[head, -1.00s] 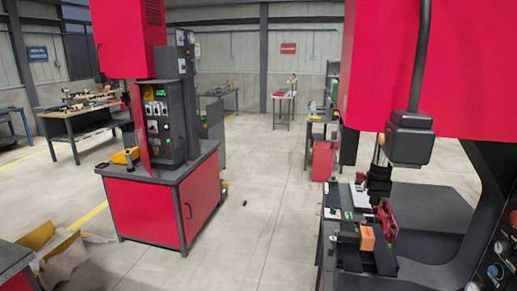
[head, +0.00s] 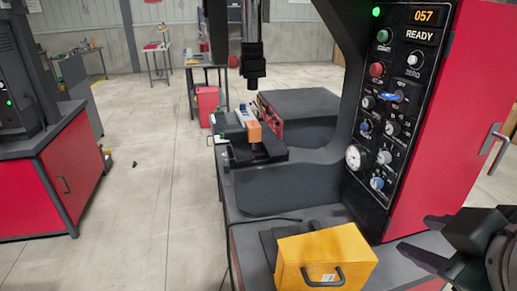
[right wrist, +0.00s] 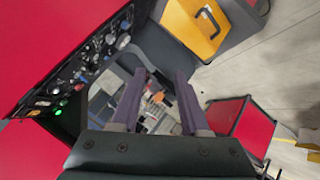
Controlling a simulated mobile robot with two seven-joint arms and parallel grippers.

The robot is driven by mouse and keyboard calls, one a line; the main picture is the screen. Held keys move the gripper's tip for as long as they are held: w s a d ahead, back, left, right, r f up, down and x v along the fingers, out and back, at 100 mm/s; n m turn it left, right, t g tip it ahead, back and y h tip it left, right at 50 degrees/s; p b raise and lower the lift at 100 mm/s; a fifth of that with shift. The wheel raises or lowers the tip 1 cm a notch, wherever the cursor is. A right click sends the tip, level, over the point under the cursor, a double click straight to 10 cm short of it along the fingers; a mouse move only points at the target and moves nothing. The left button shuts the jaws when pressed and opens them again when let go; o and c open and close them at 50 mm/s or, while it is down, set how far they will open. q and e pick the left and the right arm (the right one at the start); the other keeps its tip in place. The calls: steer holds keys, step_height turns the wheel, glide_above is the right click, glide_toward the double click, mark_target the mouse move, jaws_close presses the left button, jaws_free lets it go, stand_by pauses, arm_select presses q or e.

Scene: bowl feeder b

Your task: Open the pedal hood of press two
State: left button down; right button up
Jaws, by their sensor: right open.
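A yellow box-shaped hood (head: 322,258) with a dark handle (head: 323,277) on its front sits low on the dark base of the near press. It looks shut. The press has a black control panel (head: 392,110) reading 057 and READY. My right gripper (head: 428,240) is open and empty at the lower right, to the right of the hood and apart from it. In the right wrist view the open fingers (right wrist: 160,78) point toward the press bed, and the yellow hood (right wrist: 194,24) shows at the top with its handle. My left gripper is not in view.
A red cabinet door with a grey handle (head: 496,146) is close above my right gripper. A dark cable (head: 262,221) lies left of the hood. The press bed holds an orange block (head: 254,132).

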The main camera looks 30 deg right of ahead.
steer(key=w+d+f+n+t+h+b, duration=0.25)
steer(key=f+n+t+b, duration=0.25)
steer(key=f+b, duration=1.15)
steer(key=n+t+y+b, duration=0.35)
steer(key=n+b, duration=0.45)
steer(key=b, duration=0.9)
glide_toward(326, 283)
steer(key=shift+g+y, duration=0.25)
steer(key=shift+y, duration=0.05)
steer(key=p+x, duration=0.3)
steer(key=x, duration=0.7)
steer(key=shift+d+p, duration=0.15)
steer(key=shift+p, duration=0.15)
jaws_close()
